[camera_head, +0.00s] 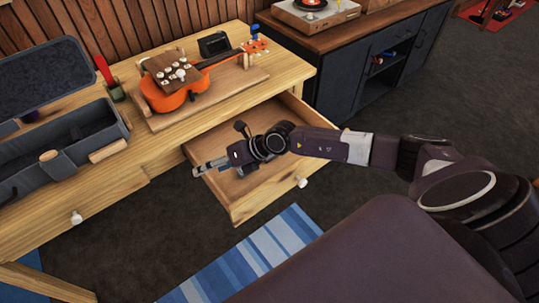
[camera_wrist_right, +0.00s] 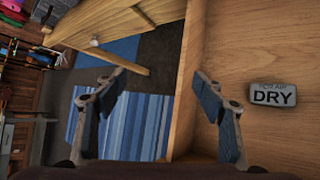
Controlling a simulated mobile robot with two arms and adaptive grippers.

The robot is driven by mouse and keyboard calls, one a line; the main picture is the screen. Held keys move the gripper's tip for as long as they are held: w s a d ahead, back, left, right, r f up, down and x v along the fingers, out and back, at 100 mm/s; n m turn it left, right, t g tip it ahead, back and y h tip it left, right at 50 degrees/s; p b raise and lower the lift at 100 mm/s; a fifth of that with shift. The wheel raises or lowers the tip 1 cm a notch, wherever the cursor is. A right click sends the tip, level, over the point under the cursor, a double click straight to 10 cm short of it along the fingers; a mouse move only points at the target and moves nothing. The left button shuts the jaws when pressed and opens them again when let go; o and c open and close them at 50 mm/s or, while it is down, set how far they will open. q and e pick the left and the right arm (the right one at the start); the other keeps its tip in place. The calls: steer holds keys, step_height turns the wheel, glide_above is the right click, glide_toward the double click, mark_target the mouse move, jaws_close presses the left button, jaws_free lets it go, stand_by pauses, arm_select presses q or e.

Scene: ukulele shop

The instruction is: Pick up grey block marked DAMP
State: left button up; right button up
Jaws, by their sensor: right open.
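In the right wrist view, a small grey block (camera_wrist_right: 273,94) lies on the wooden drawer floor, to the right of my right gripper's fingers. Its readable label says "FOR AIR" and "DRY"; I see no block marked DAMP. My right gripper (camera_head: 208,166) is above the left side of the open drawer (camera_head: 263,203) in the head view. In the wrist view the gripper (camera_wrist_right: 160,75) is open and empty, with its fingers straddling the drawer wall. The block cannot be made out in the head view. My left gripper is not in view.
An orange ukulele (camera_head: 180,92) lies on a wooden support on the workbench (camera_head: 290,75). An open grey case (camera_head: 70,135) stands at the left. A dark cabinet (camera_head: 330,72) stands behind the drawer. A blue striped rug (camera_head: 250,258) lies on the floor in front.

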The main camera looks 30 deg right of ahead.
steer(key=d+f+h, duration=0.2)
steer(key=d, duration=0.5)
steer(key=d+f+g+h+b, duration=0.1)
steer(key=d+f+h, duration=0.1)
steer(key=d, duration=0.6)
steer(key=d+f+n+g+h+b, duration=0.1)
steer(key=d+f+h, duration=0.1)
steer(key=d, duration=0.5)
steer(key=shift+w+d+f+h, duration=0.1)
steer(key=shift+w+d+h, duration=0.15)
steer(key=shift+w+h, duration=0.25)
steer(key=shift+w+f+b, duration=0.15)
steer(key=shift+f+b, duration=0.2)
steer(key=shift+f, duration=0.05)
steer(key=b+x, duration=0.4)
steer(key=x, duration=0.1)
steer(key=shift+d+b, duration=0.3)
steer(key=shift+b, duration=0.1)
steer(key=c, duration=1.2)
